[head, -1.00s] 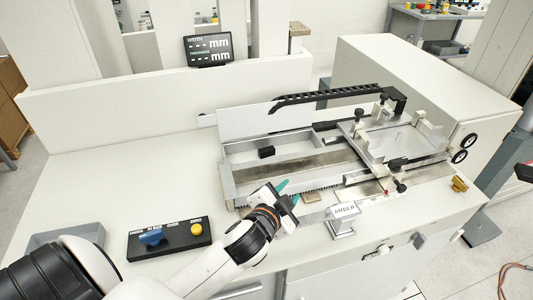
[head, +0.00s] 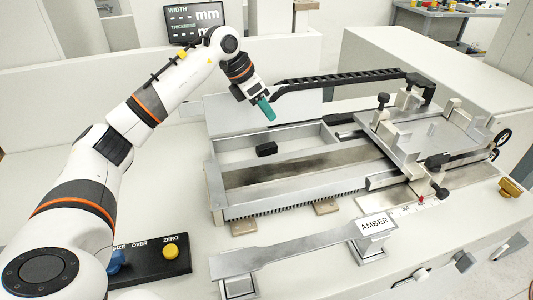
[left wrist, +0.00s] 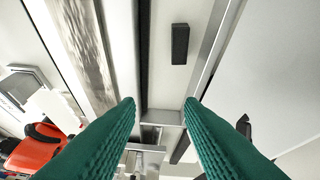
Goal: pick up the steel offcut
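A small black block (head: 266,149), which looks to be the steel offcut, lies on the pale floor of the long tray in the machine bed. It also shows in the left wrist view (left wrist: 180,43), beyond the fingertips and nearer the right finger. My left gripper (head: 266,109) has teal fingers and is raised above the bed's back side, apart from the block. In the left wrist view its two fingers (left wrist: 160,104) are spread with nothing between them. My right gripper is not in view.
A flat grey specimen (head: 290,250) lies across two stands at the front, one labelled AMBER (head: 375,224). A metal carriage (head: 410,140) stands right of the block. A black cable chain (head: 345,77) runs behind. A button panel (head: 150,258) is at front left.

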